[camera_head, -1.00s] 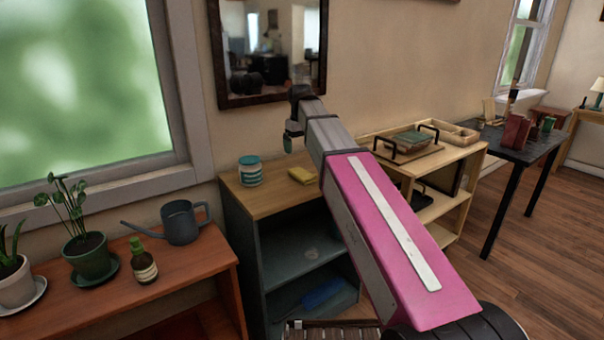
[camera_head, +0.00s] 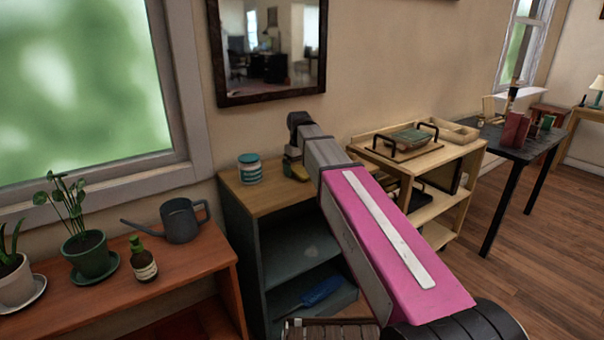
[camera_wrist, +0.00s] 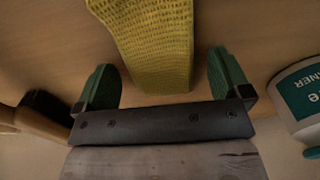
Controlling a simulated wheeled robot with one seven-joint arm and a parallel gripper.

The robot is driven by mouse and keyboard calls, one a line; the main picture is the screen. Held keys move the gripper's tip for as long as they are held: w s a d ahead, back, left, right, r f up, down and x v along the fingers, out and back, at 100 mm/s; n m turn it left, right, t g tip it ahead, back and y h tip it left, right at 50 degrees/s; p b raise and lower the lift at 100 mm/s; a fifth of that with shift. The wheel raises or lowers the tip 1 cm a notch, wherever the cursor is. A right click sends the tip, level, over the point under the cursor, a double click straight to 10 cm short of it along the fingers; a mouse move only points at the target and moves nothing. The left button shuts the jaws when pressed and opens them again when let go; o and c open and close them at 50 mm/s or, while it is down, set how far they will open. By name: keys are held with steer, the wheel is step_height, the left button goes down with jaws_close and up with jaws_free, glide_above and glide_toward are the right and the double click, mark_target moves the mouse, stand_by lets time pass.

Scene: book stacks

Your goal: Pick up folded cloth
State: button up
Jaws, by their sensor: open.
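The folded cloth (camera_wrist: 155,45) is yellow with a ribbed weave and lies on the wooden top of the grey shelf unit. In the wrist view its near end lies between the two green fingers of my gripper (camera_wrist: 164,82), which are open with a gap on each side. In the head view only a bit of the cloth (camera_head: 300,173) shows, beside and partly behind my gripper (camera_head: 290,163). My gripper is low, close to the shelf top. I cannot tell whether its fingertips touch the surface.
A white and teal tin (camera_head: 250,170) stands left of my gripper and at the right edge of the wrist view (camera_wrist: 302,95). A wooden rack (camera_head: 455,165) with a black-handled tray is to the right. A watering can (camera_head: 181,221) and plants stand on the lower left bench.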

mark_target(297, 167)
steer(key=c, duration=1.1)
steer(key=shift+o, duration=0.2)
steer(key=shift+r, duration=0.15)
steer(key=shift+r, duration=0.5)
steer(key=r, duration=0.3)
steer(key=shift+s+a+r, duration=0.25)
steer(key=shift+s+a, duration=0.1)
steer(key=shift+s, duration=0.05)
steer(key=s+a+r, duration=0.6)
steer(key=s+a, duration=0.1)
steer(key=a, duration=0.1)
steer(key=shift+r, duration=0.15)
steer(key=shift+o, duration=0.5)
